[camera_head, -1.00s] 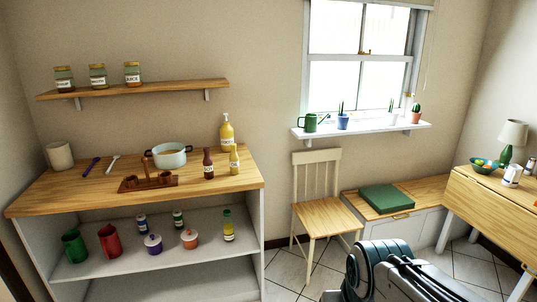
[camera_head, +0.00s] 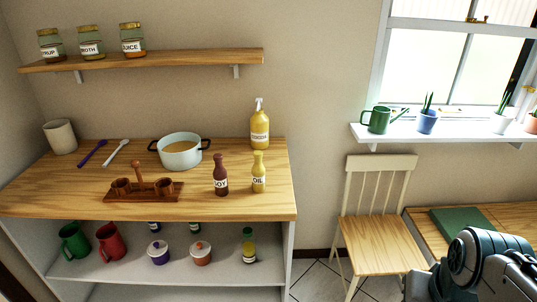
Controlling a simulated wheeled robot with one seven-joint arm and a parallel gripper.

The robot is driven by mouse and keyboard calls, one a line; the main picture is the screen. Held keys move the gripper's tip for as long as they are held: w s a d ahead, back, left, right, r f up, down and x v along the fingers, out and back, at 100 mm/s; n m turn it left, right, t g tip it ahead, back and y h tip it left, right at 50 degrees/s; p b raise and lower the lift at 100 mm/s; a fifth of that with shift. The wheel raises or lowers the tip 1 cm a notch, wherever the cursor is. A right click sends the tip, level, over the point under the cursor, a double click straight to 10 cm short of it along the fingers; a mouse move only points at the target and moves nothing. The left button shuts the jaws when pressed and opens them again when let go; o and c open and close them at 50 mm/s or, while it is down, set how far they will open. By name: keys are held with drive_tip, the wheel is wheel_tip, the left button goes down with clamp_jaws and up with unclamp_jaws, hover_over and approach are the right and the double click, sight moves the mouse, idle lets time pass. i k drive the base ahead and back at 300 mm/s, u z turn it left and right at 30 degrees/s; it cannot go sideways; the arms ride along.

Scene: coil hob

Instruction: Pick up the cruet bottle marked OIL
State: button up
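The yellow cruet bottle marked OIL (camera_head: 259,173) stands upright near the right end of the wooden counter (camera_head: 60,193). A dark brown bottle marked SOY (camera_head: 220,175) stands close to its left, with a small gap between them. A wooden cruet stand with a handle (camera_head: 143,194) sits farther left near the counter's front edge. A dark teal and grey part of my arm shows at the lower right, well away from the bottle. My gripper's fingers cannot be made out.
A taller yellow pump bottle (camera_head: 260,127) stands behind the OIL bottle. A white pot (camera_head: 181,151) is to the left. Mugs and small pots stand on the shelf below. A chair (camera_head: 380,220) is right of the counter. A wall shelf (camera_head: 160,61) hangs above.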

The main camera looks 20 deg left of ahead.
sight(257, 170)
drive_tip(key=u, duration=0.85)
drive_tip(key=i, duration=1)
drive_tip(key=u, duration=0.95)
